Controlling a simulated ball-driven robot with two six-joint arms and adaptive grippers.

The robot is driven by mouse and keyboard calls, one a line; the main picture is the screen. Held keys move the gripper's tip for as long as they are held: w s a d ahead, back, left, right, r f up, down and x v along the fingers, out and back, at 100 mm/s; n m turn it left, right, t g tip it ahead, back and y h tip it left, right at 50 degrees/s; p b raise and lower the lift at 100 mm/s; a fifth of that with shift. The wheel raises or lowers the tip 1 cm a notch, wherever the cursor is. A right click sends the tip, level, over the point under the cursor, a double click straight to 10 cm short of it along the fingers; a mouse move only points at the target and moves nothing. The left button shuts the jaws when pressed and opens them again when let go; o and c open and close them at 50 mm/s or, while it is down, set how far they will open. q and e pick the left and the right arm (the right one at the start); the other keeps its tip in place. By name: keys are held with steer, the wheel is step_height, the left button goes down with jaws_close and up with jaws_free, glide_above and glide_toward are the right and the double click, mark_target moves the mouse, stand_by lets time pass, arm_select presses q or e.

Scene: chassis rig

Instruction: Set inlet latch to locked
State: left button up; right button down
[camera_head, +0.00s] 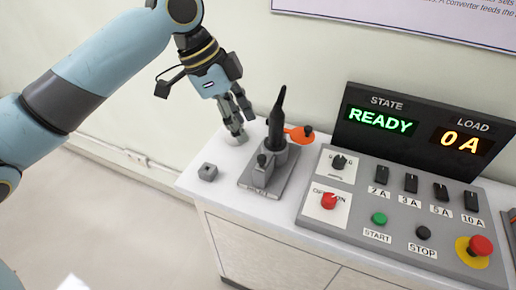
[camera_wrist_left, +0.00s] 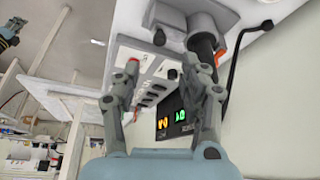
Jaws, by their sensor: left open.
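The inlet fixture stands on a grey plate (camera_head: 246,184) at the left of the bench, with an upright black plug (camera_head: 277,118) in a grey round socket (camera_head: 275,158). In the left wrist view, only a bit of orange (camera_wrist_left: 241,38) shows behind the plug (camera_wrist_left: 207,48). My left gripper (camera_head: 238,120) is open and empty, left of and behind the plug, apart from the lever. Its fingers also show in the wrist view (camera_wrist_left: 164,70). My right gripper is not seen.
A grey block with a knob (camera_head: 263,170) stands in front of the socket. The control panel (camera_head: 350,228) and display reading READY, 0 A (camera_head: 415,130) fill the right. The wall is close behind.

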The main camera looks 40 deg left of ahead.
mark_target(261, 157)
arm_select(q)
steer(key=x, duration=0.9)
steer(key=shift+f, duration=0.1)
jaws_close()
